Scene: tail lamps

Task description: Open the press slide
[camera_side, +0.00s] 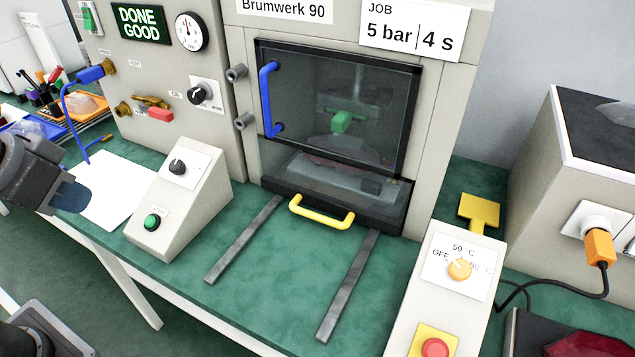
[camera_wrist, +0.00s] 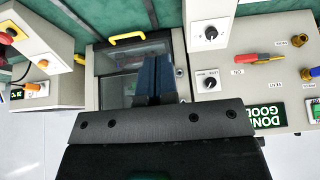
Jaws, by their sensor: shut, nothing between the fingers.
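The press slide is a dark drawer front with a yellow handle (camera_side: 321,213), low on the press and above two grey rails (camera_side: 243,240) on the green bench. The slide looks pushed in under the press window. The press door (camera_side: 338,105) is a dark see-through panel with a blue handle (camera_side: 268,100) and is closed. The yellow handle also shows in the wrist view (camera_wrist: 127,38). My gripper (camera_side: 72,194) is at the left edge of the side view, well apart from the handle. Its blue fingers (camera_wrist: 155,80) are shut and empty, and hide part of the press in the wrist view.
A control box (camera_side: 180,190) with a black knob and green button stands left of the rails. Another box with an orange knob (camera_side: 459,269) and red button stands at the right. White paper (camera_side: 108,190) lies at the left. The bench between the rails is clear.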

